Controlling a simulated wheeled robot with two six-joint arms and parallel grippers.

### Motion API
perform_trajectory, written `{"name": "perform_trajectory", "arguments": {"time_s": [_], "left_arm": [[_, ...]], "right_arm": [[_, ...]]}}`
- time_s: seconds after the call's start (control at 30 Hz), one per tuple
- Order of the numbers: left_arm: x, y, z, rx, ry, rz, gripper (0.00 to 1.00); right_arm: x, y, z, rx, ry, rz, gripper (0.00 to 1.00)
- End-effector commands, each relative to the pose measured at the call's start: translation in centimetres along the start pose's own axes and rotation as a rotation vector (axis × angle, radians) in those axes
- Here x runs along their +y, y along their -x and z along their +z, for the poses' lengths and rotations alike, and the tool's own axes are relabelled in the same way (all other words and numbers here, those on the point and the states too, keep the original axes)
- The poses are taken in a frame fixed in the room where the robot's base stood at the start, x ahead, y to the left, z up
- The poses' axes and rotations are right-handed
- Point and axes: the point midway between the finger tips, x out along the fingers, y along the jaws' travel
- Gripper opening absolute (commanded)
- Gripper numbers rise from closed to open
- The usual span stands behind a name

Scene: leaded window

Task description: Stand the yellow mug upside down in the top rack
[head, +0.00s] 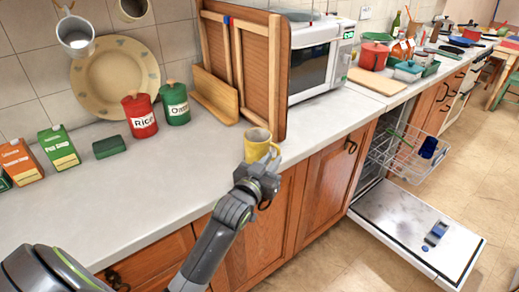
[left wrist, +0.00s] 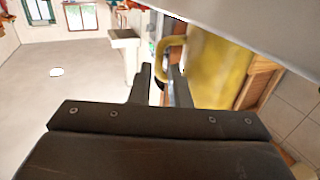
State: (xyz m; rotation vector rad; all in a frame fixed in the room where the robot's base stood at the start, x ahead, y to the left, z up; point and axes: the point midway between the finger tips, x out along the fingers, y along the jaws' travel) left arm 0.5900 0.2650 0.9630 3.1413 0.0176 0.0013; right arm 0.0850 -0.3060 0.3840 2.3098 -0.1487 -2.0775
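The yellow mug (head: 257,147) is at the front edge of the counter, mouth up, in the head view. I cannot tell whether it rests on the counter. My left gripper (head: 264,172) is right at the mug's near side. In the left wrist view the mug (left wrist: 218,65) is large, its handle (left wrist: 170,45) reaching between the fingertips of my left gripper (left wrist: 161,72). Whether the fingers press on the handle is unclear. The dishwasher's top rack (head: 403,152) is pulled out at the right. My right gripper is not in view.
The dishwasher door (head: 418,228) lies open and low. A blue item (head: 428,147) is in the rack. A wooden panel (head: 262,70) and the microwave (head: 318,62) stand behind the mug. The floor (head: 325,265) in front is clear.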

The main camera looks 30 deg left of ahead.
Motion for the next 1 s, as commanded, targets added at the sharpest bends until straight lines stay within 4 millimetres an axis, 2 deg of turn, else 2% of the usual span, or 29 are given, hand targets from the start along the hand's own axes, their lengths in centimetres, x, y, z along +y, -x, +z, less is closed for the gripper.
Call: {"name": "perform_trajectory", "arguments": {"time_s": [0.27, 0.6, 0.93, 1.0], "left_arm": [[0.0, -1.8, -0.2, 0.000, 0.000, 0.000, 0.16], [0.2, -5.8, -0.3, -0.001, -0.001, 0.000, 0.16], [0.1, -6.3, -0.1, -0.001, -0.001, 0.000, 0.16], [0.1, -6.3, -0.1, -0.001, -0.001, 0.000, 0.10]], "right_arm": [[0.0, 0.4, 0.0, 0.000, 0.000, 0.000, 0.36], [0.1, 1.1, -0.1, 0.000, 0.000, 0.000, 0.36], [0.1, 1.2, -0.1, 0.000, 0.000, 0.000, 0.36], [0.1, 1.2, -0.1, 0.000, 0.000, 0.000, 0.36]]}}
